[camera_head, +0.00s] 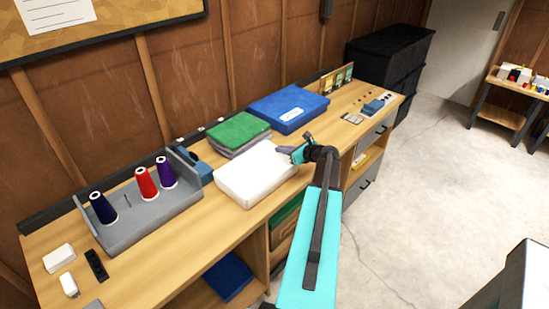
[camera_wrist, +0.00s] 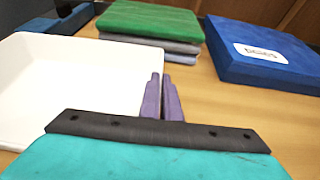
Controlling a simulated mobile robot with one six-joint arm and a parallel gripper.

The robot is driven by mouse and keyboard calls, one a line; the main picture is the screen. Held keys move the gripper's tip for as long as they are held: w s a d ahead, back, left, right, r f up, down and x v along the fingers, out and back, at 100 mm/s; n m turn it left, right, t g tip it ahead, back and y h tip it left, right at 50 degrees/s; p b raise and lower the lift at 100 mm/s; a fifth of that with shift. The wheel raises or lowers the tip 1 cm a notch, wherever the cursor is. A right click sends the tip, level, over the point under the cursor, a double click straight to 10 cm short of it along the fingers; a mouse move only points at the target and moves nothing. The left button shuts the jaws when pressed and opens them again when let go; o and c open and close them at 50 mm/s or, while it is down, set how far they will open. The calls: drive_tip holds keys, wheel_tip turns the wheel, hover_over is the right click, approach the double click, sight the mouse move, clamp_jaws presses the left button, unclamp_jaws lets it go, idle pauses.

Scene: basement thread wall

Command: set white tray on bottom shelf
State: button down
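The white tray (camera_head: 255,174) is shallow and lies on the workbench, right of the thread spools. In the wrist view the white tray (camera_wrist: 70,85) fills the left side, with its right rim running to my fingers. My gripper (camera_head: 288,151) is at the tray's right end. In the wrist view the purple fingers of my gripper (camera_wrist: 162,97) are close together at that rim and appear shut on it; the exact contact is hidden. The bottom shelf (camera_head: 205,292) is the open space under the bench, partly seen, with a dark blue item (camera_head: 229,276) there.
A green-topped stack (camera_head: 239,131) and a blue box (camera_head: 289,108) stand behind the tray. A grey spool rack (camera_head: 140,222) stands to the left. Drawers (camera_head: 368,188) and shelf boxes fill the bench's right underside. The floor (camera_head: 420,190) to the right is clear.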

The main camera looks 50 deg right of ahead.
drive_tip(key=shift+r+b, duration=0.3)
drive_tip(key=shift+r, duration=0.4)
drive_tip(key=shift+r+b, duration=0.3)
drive_tip(key=shift+r, duration=0.55)
drive_tip(key=s+a+r, duration=0.1)
drive_tip(key=s+a, duration=0.6)
drive_tip(key=a, duration=0.4)
drive_tip(key=shift+s+a+r+b, duration=0.2)
drive_tip(key=shift+r+b, duration=0.2)
drive_tip(key=p, duration=0.3)
drive_tip(key=shift+s+a+r, duration=0.1)
drive_tip(key=shift+a, duration=0.1)
drive_tip(key=a+p, duration=0.1)
drive_tip(key=p, duration=0.5)
drive_tip(key=shift+s, duration=0.4)
drive_tip(key=shift+s+a+f+p, duration=0.2)
drive_tip(key=shift+a+p, duration=0.15)
drive_tip(key=shift+p, duration=0.5)
